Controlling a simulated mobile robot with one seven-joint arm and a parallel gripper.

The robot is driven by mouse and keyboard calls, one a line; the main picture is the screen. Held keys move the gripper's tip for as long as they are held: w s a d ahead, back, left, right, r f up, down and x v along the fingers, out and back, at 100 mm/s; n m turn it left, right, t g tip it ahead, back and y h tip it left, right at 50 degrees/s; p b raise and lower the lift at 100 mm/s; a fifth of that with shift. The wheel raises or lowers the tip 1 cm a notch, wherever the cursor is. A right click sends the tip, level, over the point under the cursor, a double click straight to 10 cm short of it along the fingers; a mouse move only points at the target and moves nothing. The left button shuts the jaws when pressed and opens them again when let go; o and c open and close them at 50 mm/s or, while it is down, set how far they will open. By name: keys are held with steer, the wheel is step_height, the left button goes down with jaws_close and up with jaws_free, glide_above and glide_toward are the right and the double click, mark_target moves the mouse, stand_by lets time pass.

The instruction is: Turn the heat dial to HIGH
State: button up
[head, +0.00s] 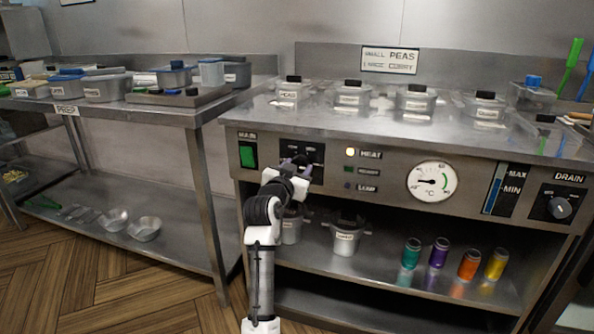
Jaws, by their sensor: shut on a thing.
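The heat dial's dark panel (317,152) is on the left part of the range front, right of the green main switch (248,155). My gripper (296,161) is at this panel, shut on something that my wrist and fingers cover. It is at the place of the heat dial, but the dial itself and its pointer are hidden. White marks show along the panel's top, too small to read. The lamp beside the word HEAT (350,153) glows pale yellow.
Right of the panel are a round temperature gauge (431,181), a MAX/MIN level strip (495,190) and a drain knob (559,207). Lidded containers stand on the range top (300,119). Pots and several coloured cans stand on the shelf below (385,268). A prep table (165,115) is at left.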

steer(key=o, duration=1)
steer(key=v, duration=1.3)
steer(key=shift+s, duration=0.4)
steer(key=shift+r, duration=0.1)
